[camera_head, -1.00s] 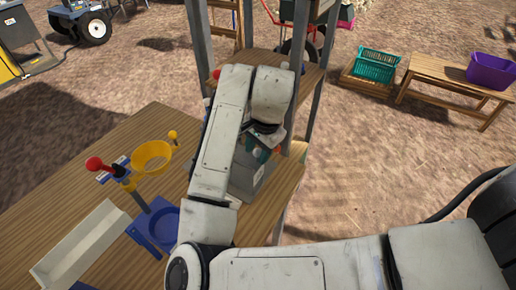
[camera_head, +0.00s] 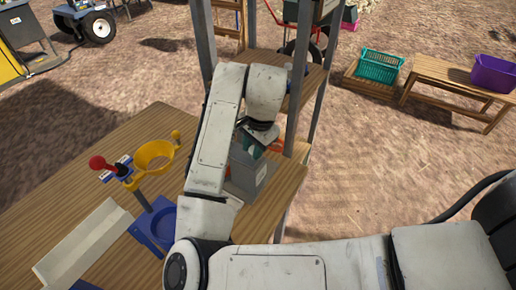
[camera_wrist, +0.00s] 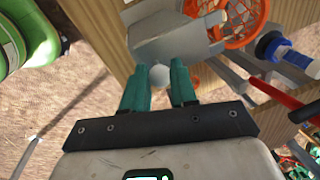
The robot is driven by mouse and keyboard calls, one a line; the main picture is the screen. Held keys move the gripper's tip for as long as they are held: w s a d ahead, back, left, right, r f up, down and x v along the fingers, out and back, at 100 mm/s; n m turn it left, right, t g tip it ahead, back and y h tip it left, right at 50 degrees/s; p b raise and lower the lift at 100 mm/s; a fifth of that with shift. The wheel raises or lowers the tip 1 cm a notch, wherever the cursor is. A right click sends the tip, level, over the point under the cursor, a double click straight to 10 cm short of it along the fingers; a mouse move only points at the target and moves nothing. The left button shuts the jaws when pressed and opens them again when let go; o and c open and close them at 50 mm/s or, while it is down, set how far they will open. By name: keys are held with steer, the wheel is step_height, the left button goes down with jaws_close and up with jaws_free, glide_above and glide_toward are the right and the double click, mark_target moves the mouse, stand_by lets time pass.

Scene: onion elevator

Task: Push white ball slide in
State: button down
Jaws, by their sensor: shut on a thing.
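In the wrist view a white ball (camera_wrist: 160,75) sits between the tips of my gripper's (camera_wrist: 160,88) two teal fingers, which are shut on it. Behind the ball is a grey metal part (camera_wrist: 172,38), which seems to carry it. In the head view my gripper (camera_head: 252,148) is low over the top of a grey box (camera_head: 249,172) at the right side of the wooden table (camera_head: 100,170). The ball cannot be made out in the head view, where my arm and fingers cover that spot.
An orange basket (camera_wrist: 243,20) is close by the grey part in the wrist view. A yellow ring (camera_head: 154,155), a red-knobbed lever (camera_head: 98,163), a blue holder (camera_head: 158,225) and a pale trough (camera_head: 85,243) stand on the table. Metal posts (camera_head: 306,100) rise behind my gripper.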

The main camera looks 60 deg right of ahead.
mark_target(242, 153)
steer(key=shift+w, duration=1.5)
steer(key=c, duration=0.8)
jaws_free()
steer(key=shift+r, duration=0.1)
step_height(242, 153, up, 6)
steer(key=p, duration=0.5)
